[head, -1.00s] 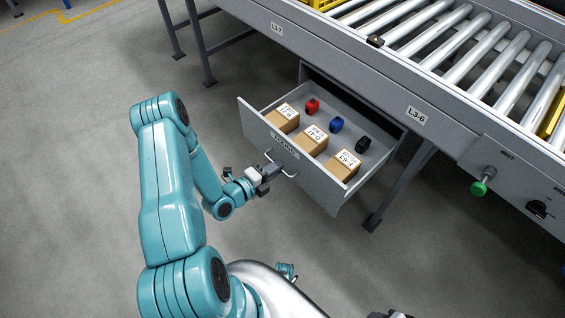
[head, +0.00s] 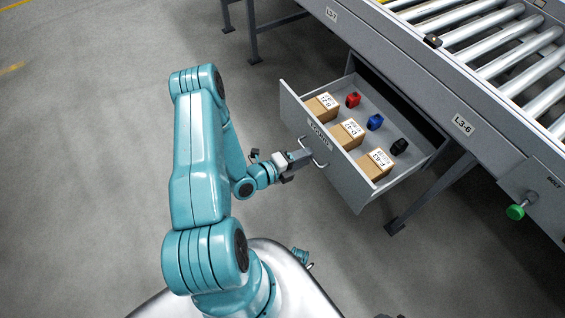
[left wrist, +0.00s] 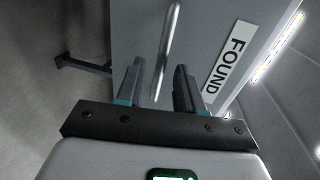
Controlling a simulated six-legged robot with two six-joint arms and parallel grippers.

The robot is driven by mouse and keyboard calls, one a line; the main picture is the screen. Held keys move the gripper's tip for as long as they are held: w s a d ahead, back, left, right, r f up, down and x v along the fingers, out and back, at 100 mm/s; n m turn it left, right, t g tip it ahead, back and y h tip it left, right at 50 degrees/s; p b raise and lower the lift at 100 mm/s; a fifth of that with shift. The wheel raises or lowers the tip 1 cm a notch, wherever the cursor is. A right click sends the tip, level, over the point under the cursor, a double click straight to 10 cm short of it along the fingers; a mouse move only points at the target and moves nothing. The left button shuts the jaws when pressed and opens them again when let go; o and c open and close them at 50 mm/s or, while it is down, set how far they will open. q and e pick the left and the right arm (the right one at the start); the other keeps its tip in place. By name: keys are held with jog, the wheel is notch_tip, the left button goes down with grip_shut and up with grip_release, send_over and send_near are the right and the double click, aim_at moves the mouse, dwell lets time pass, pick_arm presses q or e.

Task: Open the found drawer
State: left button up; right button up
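The grey drawer (head: 345,186) stands pulled out under the conveyor. Its front carries a FOUND label (head: 319,134), which also shows in the left wrist view (left wrist: 229,57). Inside are cardboard boxes (head: 347,134) with white tags and a red, a blue and a black small item. My left gripper (head: 301,158) is at the drawer's handle (head: 321,163). In the left wrist view its fingers (left wrist: 158,88) stand apart, with the handle bar (left wrist: 167,45) between them and gaps showing on both sides. My right gripper is not in view.
The roller conveyor (head: 470,42) runs above the drawer. A green knob (head: 515,212) sticks out at the right. A support leg (head: 432,190) stands beside the drawer. The grey floor (head: 90,150) at the left is clear.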

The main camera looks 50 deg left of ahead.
pick_arm(q)
jog(key=p+v, duration=0.1)
jog(key=v, duration=1.4)
jog(key=shift+w, duration=0.1)
jog(key=w+d+f+n+g+h, duration=0.3)
jog(key=w+d+f+n+g, duration=0.5)
jog(key=d, duration=0.4)
jog(key=s+d+r+n+g, duration=0.1)
jog(key=s+d+n+g, duration=0.15)
jog(key=d+n, duration=0.4)
jog(key=s+d+n+g, duration=0.2)
jog(key=d+n+g, duration=0.2)
jog(key=d+n, duration=0.25)
notch_tip(320, 180, up, 17)
jog(key=p, duration=1.7)
jog(key=shift+d+r+g+p, duration=0.2)
jog(key=shift+d+g+p, duration=0.1)
jog(key=shift+g+p, duration=0.05)
